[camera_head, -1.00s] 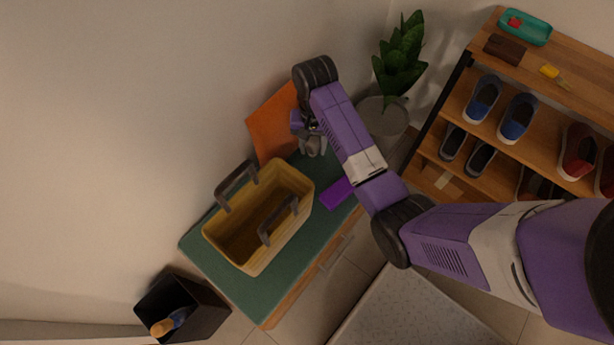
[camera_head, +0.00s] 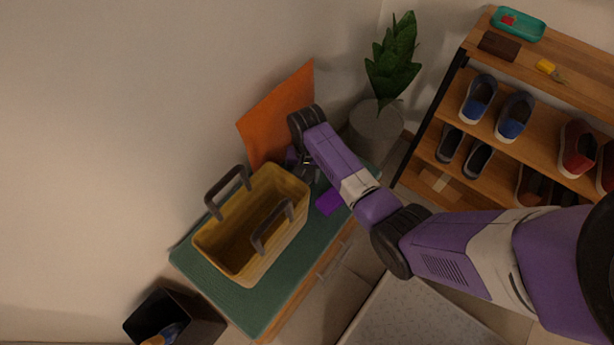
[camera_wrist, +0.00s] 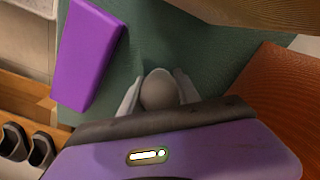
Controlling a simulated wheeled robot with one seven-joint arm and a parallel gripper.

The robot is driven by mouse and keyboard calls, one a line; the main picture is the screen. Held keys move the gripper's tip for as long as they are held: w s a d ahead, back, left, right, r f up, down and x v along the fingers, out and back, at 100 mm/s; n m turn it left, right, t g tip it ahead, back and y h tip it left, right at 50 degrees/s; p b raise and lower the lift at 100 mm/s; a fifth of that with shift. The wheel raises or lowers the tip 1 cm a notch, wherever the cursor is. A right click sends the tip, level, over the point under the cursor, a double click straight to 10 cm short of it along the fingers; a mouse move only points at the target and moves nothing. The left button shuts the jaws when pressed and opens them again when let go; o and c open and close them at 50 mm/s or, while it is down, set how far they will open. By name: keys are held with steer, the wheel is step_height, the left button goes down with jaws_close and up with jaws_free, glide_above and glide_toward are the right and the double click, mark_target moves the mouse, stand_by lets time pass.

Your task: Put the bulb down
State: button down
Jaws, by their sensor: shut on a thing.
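In the wrist view the bulb (camera_wrist: 160,90) is a round, greyish-white thing between the two fingers of my gripper (camera_wrist: 158,94). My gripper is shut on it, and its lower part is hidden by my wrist. Behind the bulb is the green top of the bench (camera_wrist: 190,48). In the head view my gripper (camera_head: 307,168) is low over the bench's far right end, just right of the yellow basket. The bulb is too hidden there to make out. I cannot tell whether it touches the bench top.
The yellow basket (camera_head: 206,240) with grey handles stands on the bench. A purple block (camera_head: 329,202) lies beside my gripper and also shows in the wrist view (camera_wrist: 88,50). An orange panel (camera_head: 272,118) leans at the wall. A potted plant (camera_head: 376,128) and shoe rack (camera_head: 500,100) stand right.

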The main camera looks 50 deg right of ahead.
steer(key=c, duration=0.9)
jaws_free()
steer(key=shift+f, duration=0.1)
